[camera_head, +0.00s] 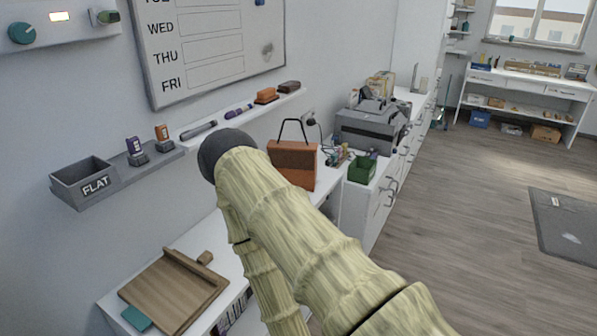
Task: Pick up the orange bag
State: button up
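The orange bag (291,164) is a boxy brown-orange handbag with a tall thin black handle. It stands upright on the white desk (328,181), against the wall side. My pale, ribbed arm crosses the middle of the picture in front of the desk and covers the bag's lower left part. The dark round end at the arm's upper left looks like a joint. My gripper is not visible, so its place relative to the bag cannot be told.
A green box (362,169) and small items stand right of the bag. A grey printer (371,128) sits behind. A wooden board (173,290) lies at the lower left. A wall ledge (240,112) runs above the desk. The floor at right is mostly clear.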

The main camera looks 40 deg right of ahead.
aim_at(297, 162)
jog(key=z, duration=0.1)
jog(key=k, duration=0.2)
jog(key=z, duration=0.35)
jog(key=i, duration=0.8)
jog(key=z, duration=2.4)
jog(key=i, duration=1.65)
jog(key=u, duration=2.6)
